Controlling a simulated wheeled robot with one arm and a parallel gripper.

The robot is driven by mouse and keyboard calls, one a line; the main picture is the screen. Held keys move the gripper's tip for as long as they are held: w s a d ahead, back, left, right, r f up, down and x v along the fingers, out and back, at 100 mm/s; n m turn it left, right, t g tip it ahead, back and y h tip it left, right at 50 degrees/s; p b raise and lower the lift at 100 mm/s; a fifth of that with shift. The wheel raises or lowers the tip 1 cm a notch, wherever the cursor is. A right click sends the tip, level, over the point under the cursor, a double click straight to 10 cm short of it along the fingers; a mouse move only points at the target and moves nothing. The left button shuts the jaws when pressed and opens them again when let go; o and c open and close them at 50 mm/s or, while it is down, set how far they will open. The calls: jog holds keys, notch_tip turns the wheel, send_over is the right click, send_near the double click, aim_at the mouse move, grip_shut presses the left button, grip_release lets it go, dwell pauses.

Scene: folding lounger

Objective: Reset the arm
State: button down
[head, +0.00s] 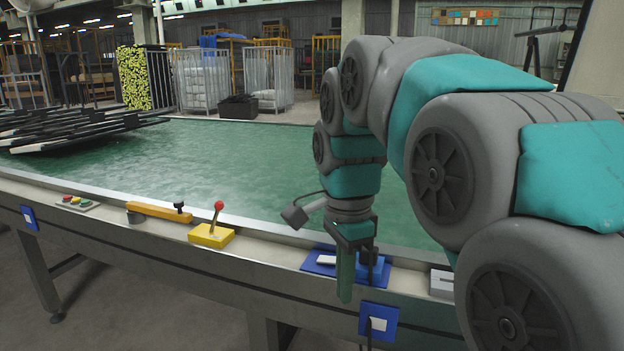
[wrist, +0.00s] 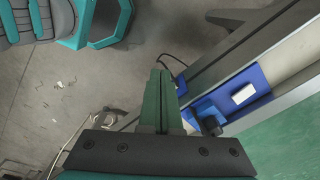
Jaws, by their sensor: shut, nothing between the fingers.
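My arm reaches in from the right in the head view. My gripper (head: 345,290) points straight down at the front edge of the green-topped table (head: 240,150), beside a blue plate with a white block (head: 327,260). Its green fingers are together with nothing between them. In the wrist view my gripper (wrist: 158,84) shows its shut fingers over the floor side of the table edge, left of the blue plate (wrist: 245,90). I cannot tell whether the fingertips touch anything.
A yellow box with a red-knobbed lever (head: 211,235), a yellow bar (head: 160,211) and a button panel (head: 76,202) sit along the table's front rail. Dark folded frames (head: 75,130) lie at the far left. The green tabletop's middle is clear.

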jog(key=s+d+f+n, duration=0.3)
jog(key=s+f+n, duration=0.1)
jog(key=s+f, duration=0.2)
jog(key=s+d+f+n+g, duration=0.1)
jog(key=s+d+f+n, duration=0.2)
jog(key=s, duration=0.6)
jog(key=s+d+f+n, duration=0.4)
jog(key=s+f+n, duration=0.2)
jog(key=f, duration=0.3)
jog(key=shift+s+f+n+g, duration=0.2)
jog(key=shift+s+n+g, duration=0.1)
jog(key=shift+s, duration=0.45)
